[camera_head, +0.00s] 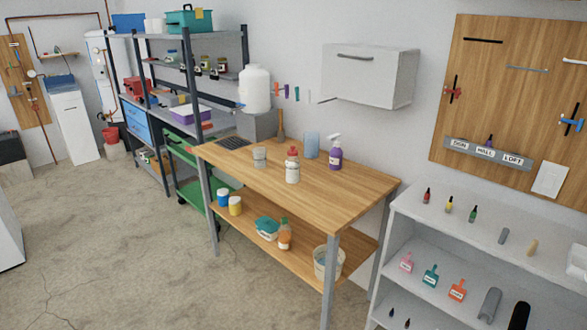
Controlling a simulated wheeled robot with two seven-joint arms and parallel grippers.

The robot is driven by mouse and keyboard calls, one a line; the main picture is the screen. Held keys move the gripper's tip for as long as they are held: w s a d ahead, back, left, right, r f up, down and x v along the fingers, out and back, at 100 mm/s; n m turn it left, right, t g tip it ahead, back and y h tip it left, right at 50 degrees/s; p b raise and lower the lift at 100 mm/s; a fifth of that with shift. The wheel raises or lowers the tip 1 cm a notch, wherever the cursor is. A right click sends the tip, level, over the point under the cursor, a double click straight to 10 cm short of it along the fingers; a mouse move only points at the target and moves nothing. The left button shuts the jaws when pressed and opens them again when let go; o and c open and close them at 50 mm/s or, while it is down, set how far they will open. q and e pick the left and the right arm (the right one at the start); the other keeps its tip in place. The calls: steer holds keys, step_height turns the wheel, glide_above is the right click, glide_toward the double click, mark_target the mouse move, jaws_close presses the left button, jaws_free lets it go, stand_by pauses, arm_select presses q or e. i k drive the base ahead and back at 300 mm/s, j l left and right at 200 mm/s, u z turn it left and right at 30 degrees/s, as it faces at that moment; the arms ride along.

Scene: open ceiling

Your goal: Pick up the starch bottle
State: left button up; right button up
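Two bottles stand upright on the wooden table (240,158). One is a white bottle with a red cap (292,171), near the middle of the tabletop. The other is a purple spray bottle with a white trigger head (335,154), farther back and to the right. The labels are too small to read, so I cannot tell which one is the starch bottle. Neither of my grippers shows in the head view.
A light blue cylinder (312,145) and a grey cup (259,156) share the tabletop. A white shelf unit (400,213) with small items stands at the right. A metal rack (187,75) stands behind at the left. The concrete floor (130,235) left of the table is open.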

mark_target(292, 164)
steer(key=i+l+u, duration=0.1)
steer(key=u, duration=0.3)
steer(key=i+l+u, duration=0.15)
steer(key=u, duration=0.25)
steer(key=l+u, duration=0.35)
steer(key=i+j, duration=0.05)
steer(key=j, duration=0.05)
